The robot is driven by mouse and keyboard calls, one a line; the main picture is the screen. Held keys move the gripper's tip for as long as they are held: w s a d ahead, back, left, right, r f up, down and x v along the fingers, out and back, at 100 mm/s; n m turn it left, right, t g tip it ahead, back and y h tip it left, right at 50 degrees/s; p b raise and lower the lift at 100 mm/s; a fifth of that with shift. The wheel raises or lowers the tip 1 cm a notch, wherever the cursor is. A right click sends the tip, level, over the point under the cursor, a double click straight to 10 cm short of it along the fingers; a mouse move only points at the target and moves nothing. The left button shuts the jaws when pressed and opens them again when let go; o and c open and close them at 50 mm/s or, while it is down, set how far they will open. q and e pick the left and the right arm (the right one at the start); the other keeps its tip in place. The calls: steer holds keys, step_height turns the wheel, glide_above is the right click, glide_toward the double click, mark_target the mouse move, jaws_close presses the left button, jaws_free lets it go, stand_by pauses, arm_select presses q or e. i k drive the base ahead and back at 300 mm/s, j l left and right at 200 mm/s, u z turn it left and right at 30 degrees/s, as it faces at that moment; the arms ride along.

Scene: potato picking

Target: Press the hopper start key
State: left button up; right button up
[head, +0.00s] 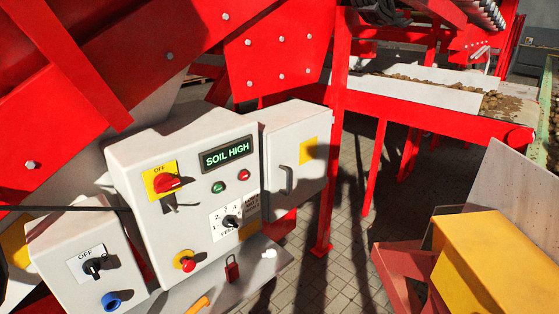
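A light grey control box (183,210) stands at the centre left, with a display (227,154) reading "SOIL HIGH". Below the display are a round green button (218,187) and a round red button (243,175). I see no legible label naming a hopper start key, so I cannot tell which control it is. The box also carries a red rotary switch (166,182) on a yellow plate marked OFF, a black selector knob (231,221) on a numbered white plate, and a red mushroom button (187,265). Neither of my grippers is in view.
A smaller box (70,258) with an OFF switch and blue socket stands at lower left. A red padlock-like item (232,268) is below. Red machine frames surround it; a yellow box (487,262) is lower right.

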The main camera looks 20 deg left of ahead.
mark_target(218, 189)
steer(key=u, duration=1.2)
